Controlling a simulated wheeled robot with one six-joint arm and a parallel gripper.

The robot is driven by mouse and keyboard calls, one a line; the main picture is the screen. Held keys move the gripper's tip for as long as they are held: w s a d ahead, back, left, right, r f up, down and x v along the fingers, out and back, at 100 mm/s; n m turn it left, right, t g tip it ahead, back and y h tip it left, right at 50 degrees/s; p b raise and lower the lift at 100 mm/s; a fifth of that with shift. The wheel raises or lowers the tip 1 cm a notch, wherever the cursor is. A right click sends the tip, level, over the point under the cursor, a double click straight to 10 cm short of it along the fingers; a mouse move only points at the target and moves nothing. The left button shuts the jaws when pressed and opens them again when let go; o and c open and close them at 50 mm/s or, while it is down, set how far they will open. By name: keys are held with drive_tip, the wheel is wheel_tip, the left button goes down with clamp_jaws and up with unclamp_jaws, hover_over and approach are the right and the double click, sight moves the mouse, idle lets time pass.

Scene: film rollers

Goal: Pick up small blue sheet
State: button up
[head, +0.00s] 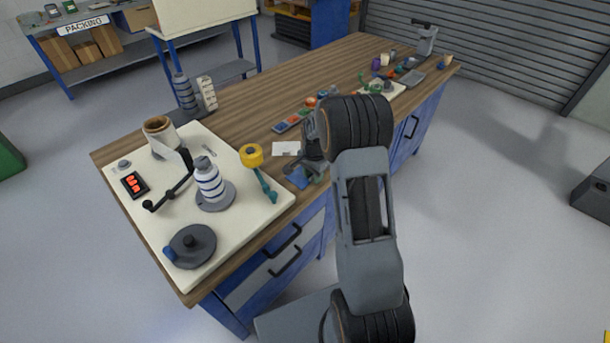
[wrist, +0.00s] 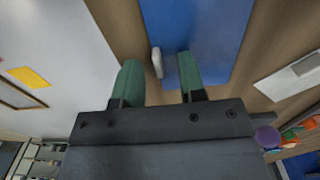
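The small blue sheet (head: 297,178) lies on the wooden table near its front edge, right of the cream board. It fills the top middle of the wrist view (wrist: 208,30). A small pale tab (wrist: 157,62) sits at the sheet's left edge, between my fingers. My gripper (wrist: 160,80) has green fingertips set apart, with nothing clamped between them. The right fingertip overlaps the sheet in the picture and the left one is over bare wood. I cannot tell whether they touch. In the head view my gripper (head: 308,168) partly covers the sheet.
A white card (head: 286,148) lies behind my gripper. Several small coloured items stand farther right. Bare wood shows behind the board.

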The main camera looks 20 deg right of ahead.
clamp_jaws()
idle(0.5)
